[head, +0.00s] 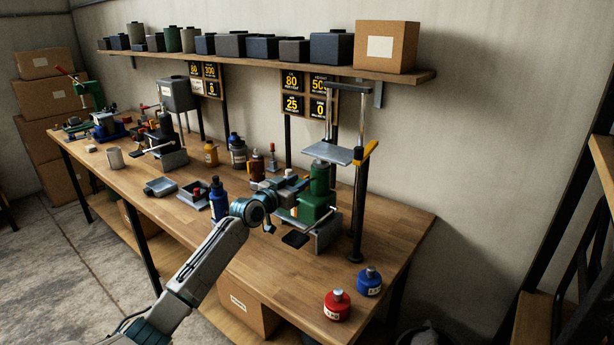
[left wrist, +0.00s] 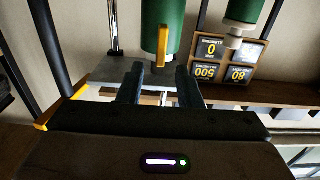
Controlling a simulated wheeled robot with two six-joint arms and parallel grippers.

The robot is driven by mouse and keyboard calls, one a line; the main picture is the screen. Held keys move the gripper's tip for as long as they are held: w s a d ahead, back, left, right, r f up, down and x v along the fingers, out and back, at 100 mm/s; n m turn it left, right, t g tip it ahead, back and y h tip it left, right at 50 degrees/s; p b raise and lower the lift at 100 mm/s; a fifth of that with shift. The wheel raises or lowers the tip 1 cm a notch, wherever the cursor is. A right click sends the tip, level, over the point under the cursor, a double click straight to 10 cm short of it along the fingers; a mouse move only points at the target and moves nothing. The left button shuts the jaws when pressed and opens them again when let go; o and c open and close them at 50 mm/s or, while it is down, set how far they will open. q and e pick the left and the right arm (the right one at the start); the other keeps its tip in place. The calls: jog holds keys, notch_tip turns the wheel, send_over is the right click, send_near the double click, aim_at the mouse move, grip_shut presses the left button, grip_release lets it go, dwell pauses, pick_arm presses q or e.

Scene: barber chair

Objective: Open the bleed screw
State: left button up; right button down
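A green hydraulic unit (head: 317,208) stands on the workbench near its right end, under a grey plate on a post. My left gripper (head: 270,224) is beside it on the left, partly hidden by its own wrist. In the left wrist view, which looks upside down, my left gripper (left wrist: 159,88) has its two dark fingers apart. A yellow lever-like piece (left wrist: 162,50) on a green cylinder (left wrist: 172,15) shows between them; whether they touch it I cannot tell. No bleed screw can be made out for certain. My right gripper is in neither view.
The workbench (head: 400,235) holds a red bottle (head: 337,305) and a blue bottle (head: 369,282) at its right front. A dark post (head: 358,215) stands right of the green unit. Several tools and bottles crowd the left. A shelf (head: 270,63) runs above.

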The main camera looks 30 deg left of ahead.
aim_at(307, 176)
pick_arm(q)
jog(key=shift+w+d, duration=0.2)
jog(key=shift+w, duration=2.1)
jog(key=shift+w, duration=0.1)
grip_shut()
